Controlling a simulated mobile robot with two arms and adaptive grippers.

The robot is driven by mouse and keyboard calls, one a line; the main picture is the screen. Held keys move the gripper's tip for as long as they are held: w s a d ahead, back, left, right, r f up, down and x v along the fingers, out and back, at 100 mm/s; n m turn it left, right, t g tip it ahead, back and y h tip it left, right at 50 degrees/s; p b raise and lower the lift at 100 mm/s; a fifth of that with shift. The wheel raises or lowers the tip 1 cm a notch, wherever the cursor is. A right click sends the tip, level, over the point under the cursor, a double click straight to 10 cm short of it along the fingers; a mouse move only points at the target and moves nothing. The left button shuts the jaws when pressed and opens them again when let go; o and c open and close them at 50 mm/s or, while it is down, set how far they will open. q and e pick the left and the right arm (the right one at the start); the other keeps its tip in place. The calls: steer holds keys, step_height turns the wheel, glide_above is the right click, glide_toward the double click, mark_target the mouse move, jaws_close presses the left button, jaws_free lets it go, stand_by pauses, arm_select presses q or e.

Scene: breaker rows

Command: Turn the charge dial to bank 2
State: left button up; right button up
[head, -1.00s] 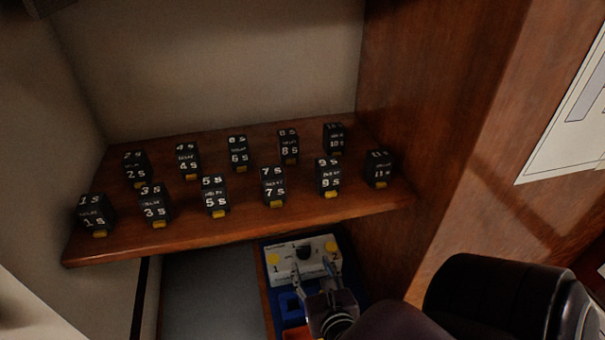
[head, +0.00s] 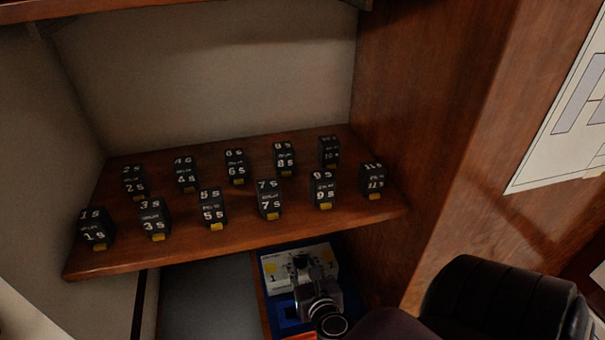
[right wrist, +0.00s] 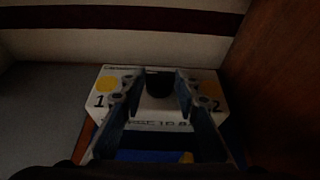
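The charger box (head: 322,254) is pale, with a yellow spot and number at each side, and stands under the shelf. In the right wrist view, its front (right wrist: 135,121) shows 1 at left and 2 at right. The black charge dial (right wrist: 160,84) is at its top middle; its pointer direction cannot be told. My right gripper (head: 303,272) covers most of the dial in the head view. In the right wrist view, my right gripper (right wrist: 156,88) is open, one finger either side of the dial, with gaps visible. My left gripper is not in view.
A wooden shelf (head: 110,262) above the box carries two rows of black numbered relay blocks (head: 269,199). A wooden side wall (head: 385,240) stands close to the right of the box. A blue tray (head: 281,311) lies in front of the box. A grey surface at left is clear.

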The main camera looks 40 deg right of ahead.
steer(key=c, duration=0.5)
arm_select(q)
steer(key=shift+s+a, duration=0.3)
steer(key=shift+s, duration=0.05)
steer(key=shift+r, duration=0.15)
